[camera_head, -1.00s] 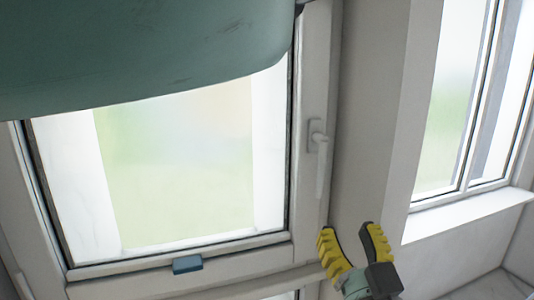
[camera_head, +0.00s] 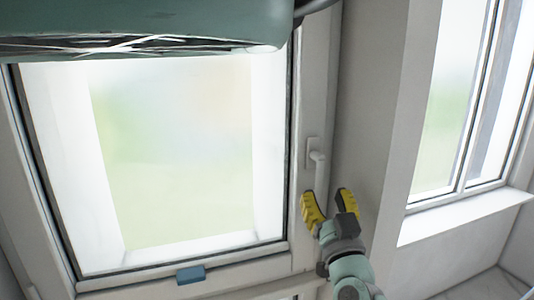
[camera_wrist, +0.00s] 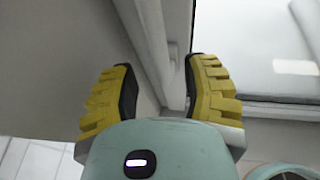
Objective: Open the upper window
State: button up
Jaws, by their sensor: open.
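The upper window (camera_head: 180,150) has a pale frame around a large bright pane, and its sash looks closed in its frame. Its white handle (camera_head: 316,156) is on the right side of the frame, with the lever pointing down. My gripper (camera_head: 327,194) is open, with yellow ribbed fingers just below the handle, one on each side of the lever's lower end. In the wrist view, my gripper (camera_wrist: 158,82) has a pale bar, apparently the handle lever (camera_wrist: 148,40), between its fingers. I cannot tell whether either finger touches it.
A small blue block (camera_head: 190,274) sits on the bottom of the window frame. A second window (camera_head: 448,115) with a white sill (camera_head: 465,215) is to the right, past a wall corner. A teal part of my arm covers the top left of the head view.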

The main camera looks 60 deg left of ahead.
aim_at(320, 187)
jog(key=p+x, duration=0.1)
jog(key=x, duration=0.2)
jog(key=shift+a+r, duration=0.3)
jog(key=shift+a, duration=0.1)
jog(key=shift+w+a, duration=0.1)
jog(key=shift+a, duration=0.1)
jog(key=shift+o, duration=0.3)
grip_shut()
